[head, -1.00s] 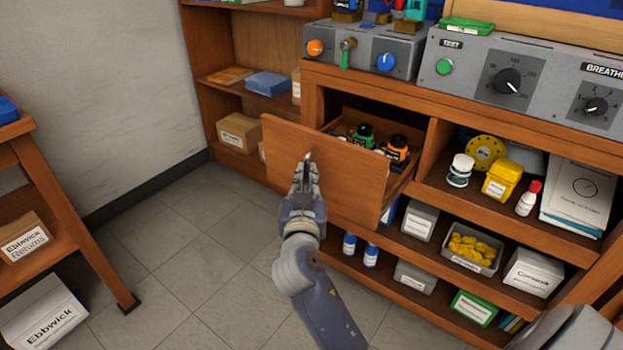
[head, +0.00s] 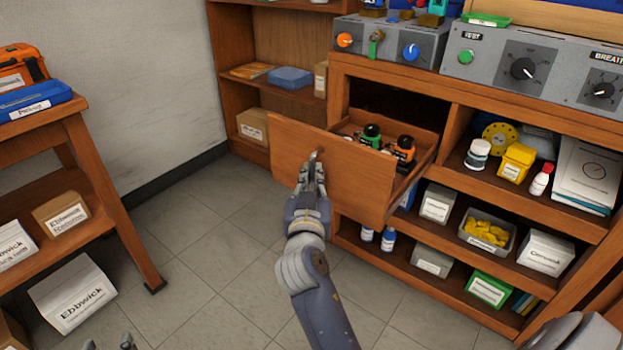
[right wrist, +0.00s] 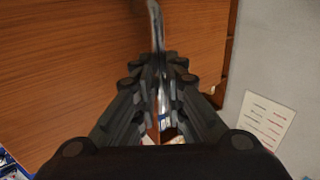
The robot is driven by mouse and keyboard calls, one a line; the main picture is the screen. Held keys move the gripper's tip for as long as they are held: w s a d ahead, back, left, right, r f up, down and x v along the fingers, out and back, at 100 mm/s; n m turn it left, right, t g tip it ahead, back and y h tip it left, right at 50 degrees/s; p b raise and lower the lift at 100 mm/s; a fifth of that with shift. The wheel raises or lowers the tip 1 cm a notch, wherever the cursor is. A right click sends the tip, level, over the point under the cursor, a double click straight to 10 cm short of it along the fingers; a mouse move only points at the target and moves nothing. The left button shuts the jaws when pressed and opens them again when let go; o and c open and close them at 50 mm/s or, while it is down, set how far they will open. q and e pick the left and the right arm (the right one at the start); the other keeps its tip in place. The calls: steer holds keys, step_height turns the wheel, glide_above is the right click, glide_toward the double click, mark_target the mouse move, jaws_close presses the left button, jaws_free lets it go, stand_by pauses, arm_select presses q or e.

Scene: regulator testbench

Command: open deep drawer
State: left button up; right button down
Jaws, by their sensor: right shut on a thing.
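The deep drawer (head: 345,175) is pulled well out of the wooden cabinet. Its tall front panel faces left, and bottles with green and orange parts show inside. My right gripper (head: 314,172) is at the front panel, shut on the metal drawer handle (head: 318,155). In the right wrist view the handle (right wrist: 156,25) runs down between the closed fingers (right wrist: 160,75), with the wooden front beside it. Two fingertips of my left gripper (head: 109,345) show apart at the bottom edge in the head view, with nothing seen between them.
A side table (head: 85,145) with boxes stands at the left. Clear tiled floor (head: 200,240) lies between it and the cabinet. A bookshelf (head: 235,70) stands behind the drawer. Open shelves (head: 480,265) with bottles and boxes are right of the drawer. Test panels (head: 480,65) sit on top.

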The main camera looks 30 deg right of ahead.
steer(key=c, duration=1.7)
jaws_free()
steer(key=shift+o, duration=0.2)
steer(key=shift+s, duration=0.1)
